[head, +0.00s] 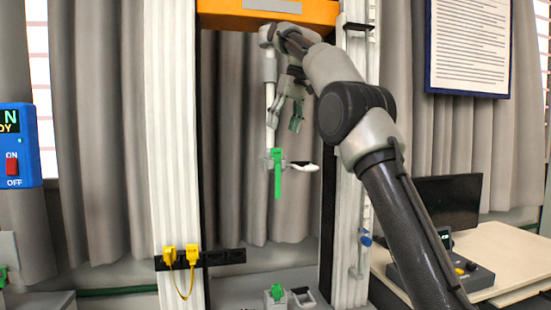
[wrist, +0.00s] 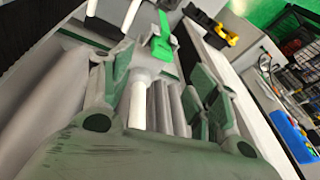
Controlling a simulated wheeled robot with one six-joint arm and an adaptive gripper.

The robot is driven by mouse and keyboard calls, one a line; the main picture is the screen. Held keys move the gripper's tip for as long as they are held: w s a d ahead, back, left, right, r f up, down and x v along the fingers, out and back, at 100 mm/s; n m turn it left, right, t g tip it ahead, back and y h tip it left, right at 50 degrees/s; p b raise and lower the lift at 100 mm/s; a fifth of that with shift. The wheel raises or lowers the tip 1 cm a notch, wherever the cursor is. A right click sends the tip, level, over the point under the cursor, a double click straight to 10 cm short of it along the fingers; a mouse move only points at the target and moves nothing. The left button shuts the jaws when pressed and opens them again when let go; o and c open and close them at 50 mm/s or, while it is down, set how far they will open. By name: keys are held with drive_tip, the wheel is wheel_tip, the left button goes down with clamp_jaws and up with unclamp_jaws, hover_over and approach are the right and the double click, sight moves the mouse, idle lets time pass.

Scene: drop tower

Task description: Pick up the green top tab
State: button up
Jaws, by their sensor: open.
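In the wrist view the green top tab (wrist: 161,42) lies beyond the fingertips, near the top middle. My gripper (head: 285,118) is open and empty, pointing down above the tab, close to the rod. In the wrist view the two fingers of my gripper (wrist: 163,75) stand apart, with the white rod between them in the picture. I see no contact with the tab.
An orange crossbeam (head: 270,14) joins two white columns (head: 172,140) around the rod. A second green tab (head: 277,292) sits on a lower clamp. Yellow plugs (head: 181,256) are on the left column. A desk (head: 500,258) with a monitor stands right.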

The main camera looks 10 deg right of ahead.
sight(276, 157)
drive_tip(key=shift+x, duration=3.85)
drive_tip(key=shift+s, duration=0.1)
drive_tip(key=c, duration=1)
